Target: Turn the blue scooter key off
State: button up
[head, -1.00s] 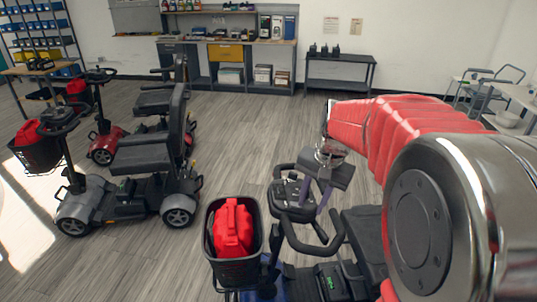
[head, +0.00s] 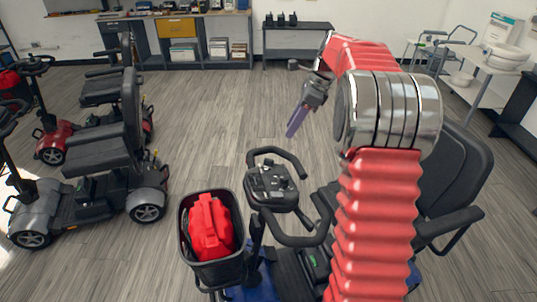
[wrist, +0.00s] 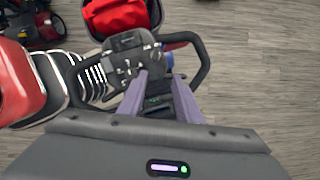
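The blue scooter (head: 258,287) stands at bottom centre of the head view, partly hidden by my arm. Its black handlebar console (head: 272,183) faces up. The console also shows in the wrist view (wrist: 128,58), with small light marks and controls on it. I cannot make out the key or its position. My gripper (head: 292,133) is up and to the right of the console in the head view, apart from it. In the wrist view its two purple fingers (wrist: 160,80) are spread with an empty gap, pointing toward the handlebar.
A black basket (head: 213,272) with a red bag (head: 210,228) is on the scooter's front. A grey scooter (head: 110,190) and a red scooter (head: 60,140) stand at left. A dark bench (head: 297,35) and shelves line the wall. Floor behind the console is clear.

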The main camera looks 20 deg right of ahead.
aim_at(270, 159)
jog(key=shift+a+m, duration=0.6)
jog(key=shift+a, duration=0.15)
jog(key=shift+f, duration=0.15)
jog(key=x, duration=1.3)
jog(key=shift+s+a+f, duration=0.15)
jog(key=shift+a+f, duration=0.05)
jog(key=shift+f, duration=0.15)
grip_shut()
